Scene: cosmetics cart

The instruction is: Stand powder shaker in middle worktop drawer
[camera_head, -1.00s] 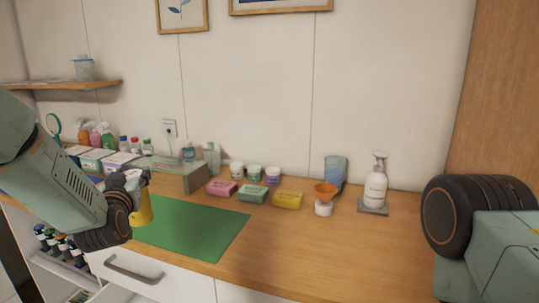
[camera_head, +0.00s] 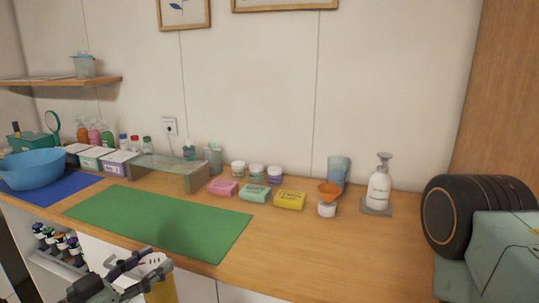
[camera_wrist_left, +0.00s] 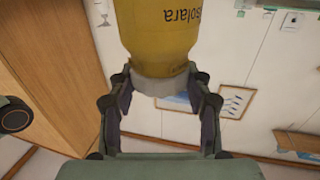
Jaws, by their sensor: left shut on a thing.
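The powder shaker has a yellow body (camera_head: 162,289) and a white lid with holes. It is at the bottom of the head view, in front of the worktop's edge. My left gripper (camera_head: 130,272) is shut on it near the lid. In the left wrist view, the shaker (camera_wrist_left: 160,30) reads "solara", and my left gripper (camera_wrist_left: 162,88) has a finger on each side of its pale lid. White drawer fronts (camera_head: 196,285) show below the worktop. The middle drawer's handle and inside are not visible; my gripper covers part of that area. My right gripper is out of view.
A green mat (camera_head: 165,222) lies bare on the wooden worktop (camera_head: 290,250). Behind it stand a glass-topped riser (camera_head: 190,178), soap bars, jars and a pump bottle (camera_head: 378,188). A blue bowl (camera_head: 33,170) sits on the left. A rack of small bottles (camera_head: 60,248) is below.

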